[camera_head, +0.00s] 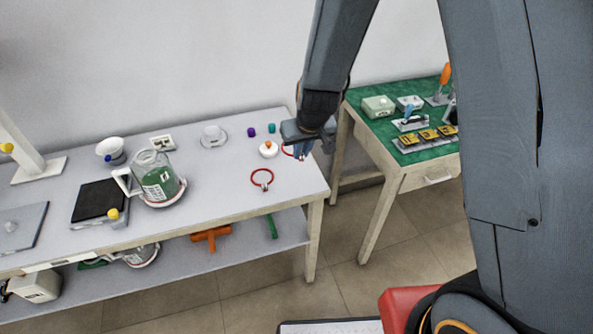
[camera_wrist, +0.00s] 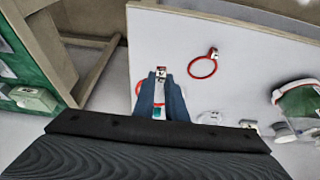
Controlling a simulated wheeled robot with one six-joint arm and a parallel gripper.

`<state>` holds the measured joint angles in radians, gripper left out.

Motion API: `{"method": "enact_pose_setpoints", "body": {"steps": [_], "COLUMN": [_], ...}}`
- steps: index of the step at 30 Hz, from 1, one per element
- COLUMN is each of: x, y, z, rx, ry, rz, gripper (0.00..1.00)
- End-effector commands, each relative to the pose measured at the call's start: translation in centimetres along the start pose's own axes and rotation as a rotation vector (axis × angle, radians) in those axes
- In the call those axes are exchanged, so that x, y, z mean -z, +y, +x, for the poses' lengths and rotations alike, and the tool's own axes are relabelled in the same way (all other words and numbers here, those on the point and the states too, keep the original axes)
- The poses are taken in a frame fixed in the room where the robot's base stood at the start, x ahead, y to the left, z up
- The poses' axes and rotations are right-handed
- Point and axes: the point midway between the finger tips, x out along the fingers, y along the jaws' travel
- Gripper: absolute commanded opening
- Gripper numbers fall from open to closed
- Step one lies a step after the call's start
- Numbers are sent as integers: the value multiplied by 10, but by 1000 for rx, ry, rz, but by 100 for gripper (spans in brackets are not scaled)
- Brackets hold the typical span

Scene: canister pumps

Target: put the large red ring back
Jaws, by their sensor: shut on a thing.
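My gripper (camera_head: 301,154) is shut on a red ring (camera_head: 287,150) by its small metal clasp, over the right end of the grey-white table (camera_head: 225,215). In the wrist view the clasp (camera_wrist: 161,71) shows at the fingertips (camera_wrist: 160,80), and part of the held ring (camera_wrist: 138,88) shows left of the fingers; the rest is hidden. A second red ring (camera_head: 262,186) with a clasp lies flat on the table, and it also shows in the wrist view (camera_wrist: 191,69). I cannot tell which ring is larger. A glass canister (camera_head: 158,178) with green contents stands further left.
A white disc with an orange knob (camera_head: 268,149), a purple piece (camera_head: 251,132) and a teal piece (camera_head: 272,128) are near my gripper. A black plate (camera_head: 97,200) lies left. A green-topped table (camera_head: 380,128) stands right, across a gap.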

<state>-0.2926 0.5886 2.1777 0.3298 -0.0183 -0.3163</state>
Motion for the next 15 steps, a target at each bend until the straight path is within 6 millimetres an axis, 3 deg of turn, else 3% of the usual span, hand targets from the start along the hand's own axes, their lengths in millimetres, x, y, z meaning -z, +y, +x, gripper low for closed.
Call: {"method": "enact_pose_setpoints", "body": {"steps": [15], "x": [-22], "y": [-1], "z": [54], "rx": [1], "ry": [-3], "rz": [-2], "gripper": [0]}}
